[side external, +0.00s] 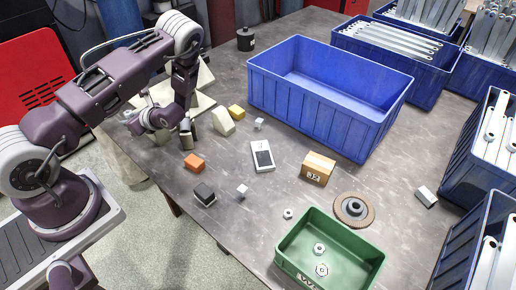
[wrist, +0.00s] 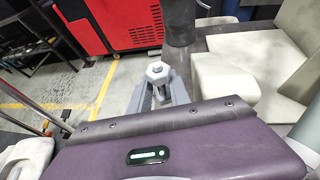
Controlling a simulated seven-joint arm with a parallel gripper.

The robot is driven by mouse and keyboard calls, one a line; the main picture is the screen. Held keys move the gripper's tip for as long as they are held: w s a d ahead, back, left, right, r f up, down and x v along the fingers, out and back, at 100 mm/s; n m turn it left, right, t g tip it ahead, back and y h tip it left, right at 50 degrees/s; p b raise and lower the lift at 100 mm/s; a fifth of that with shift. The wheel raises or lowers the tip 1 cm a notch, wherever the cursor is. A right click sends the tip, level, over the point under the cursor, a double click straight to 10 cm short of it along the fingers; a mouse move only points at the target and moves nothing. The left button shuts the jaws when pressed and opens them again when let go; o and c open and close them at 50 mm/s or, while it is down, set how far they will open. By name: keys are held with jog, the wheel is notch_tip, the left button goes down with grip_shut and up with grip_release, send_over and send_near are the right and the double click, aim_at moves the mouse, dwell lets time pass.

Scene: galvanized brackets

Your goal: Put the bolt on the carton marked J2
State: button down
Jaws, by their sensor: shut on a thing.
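My gripper (wrist: 158,90) is shut on a bolt (wrist: 157,72), whose grey hex head shows between the fingertips in the wrist view. The bolt's shank is mostly hidden. In the side view my gripper (side external: 130,117) is at the left edge of the table, near white blocks, and the bolt is too small to make out. A small brown carton (side external: 319,166) with a dark mark on its front face stands mid-table, right of and apart from my gripper. The mark looks like J2 but is small.
A large blue bin (side external: 262,90) stands behind the carton. A green bin (side external: 345,275) holding nuts and a grinding disc (side external: 354,208) are in front. A white device (side external: 262,156), an orange block (side external: 194,162) and a black block (side external: 204,194) lie between gripper and carton.

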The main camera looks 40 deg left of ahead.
notch_tip(320, 180, up, 10)
jog(key=shift+f, duration=0.2)
jog(key=w+d+f+m+t+h, duration=0.15)
jog(key=w+d+m+t, duration=0.35)
jog(key=w+d, duration=0.5)
jog(key=w+d+m+t+h, duration=0.2)
jog(key=w+d+m+t, duration=0.4)
jog(key=w, duration=0.7)
jog(key=m+t+h, duration=0.4)
jog(key=m+h, duration=0.5)
jog(key=h, duration=0.1)
send_over(319, 162)
notch_tip(319, 162, down, 3)
notch_tip(319, 162, down, 11)
jog(key=shift+r, duration=0.2)
